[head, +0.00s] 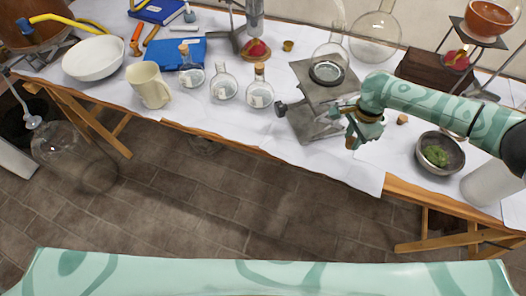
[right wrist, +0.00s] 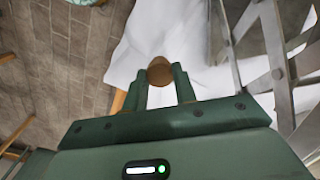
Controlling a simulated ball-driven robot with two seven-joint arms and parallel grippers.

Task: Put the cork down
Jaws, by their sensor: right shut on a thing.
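My right gripper (head: 358,126) comes in from the right over the front edge of the table, beside the grey lifting stand. It is shut on a brown cork, which shows between the two green fingers in the right wrist view (right wrist: 159,72). The right gripper also shows in that view (right wrist: 160,88). White cloth lies beyond the cork there; I cannot tell whether the cork touches it. In the head view the gripper mostly hides the held cork. My left gripper is in neither view.
A lifting stand (head: 314,110) bears a round flask (head: 328,70) just left of the gripper. A small cork-like piece (head: 402,119) and a bowl with green matter (head: 440,152) are to the right. Stoppered flasks stand left. The white cloth (head: 372,157) is bare near the front edge.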

